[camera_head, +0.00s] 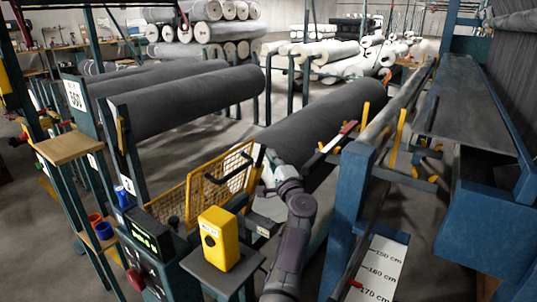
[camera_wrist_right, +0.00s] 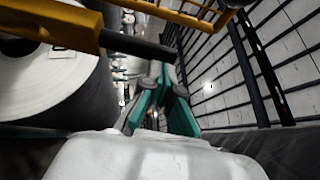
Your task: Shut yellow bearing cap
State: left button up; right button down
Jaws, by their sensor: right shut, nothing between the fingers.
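In the right wrist view a yellow bar (camera_wrist_right: 62,22) with a dark rod-like handle (camera_wrist_right: 140,45) crosses the upper left, in front of a roll's pale end; it looks like the bearing cap. Its hinge and seat are out of sight, so I cannot tell its angle. In the head view a pale yellow upright piece (camera_head: 257,156) beside my right gripper may be the same cap. My right gripper (camera_head: 270,160) is shut and empty at the near end of the large grey roll. In its wrist view the fingertips (camera_wrist_right: 162,70) lie just below the handle's end, apparently apart from it. My left gripper is out of view.
The large grey roll (camera_head: 325,112) lies behind my right gripper. A yellow mesh guard (camera_head: 215,180) stands left of it, and a yellow box (camera_head: 218,238) on a stand is in front. A blue frame (camera_head: 350,195) is close on the right.

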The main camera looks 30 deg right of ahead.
aim_at(262, 151)
jog(key=shift+s, duration=0.1)
jog(key=shift+r, duration=0.1)
jog(key=w, duration=0.1)
jog(key=w+a, duration=0.1)
jog(key=w+r, duration=0.1)
jog(key=shift+w+a+r, duration=0.1)
jog(key=shift+w+a, duration=0.05)
jog(key=shift+w, duration=0.1)
jog(key=shift+a, duration=0.1)
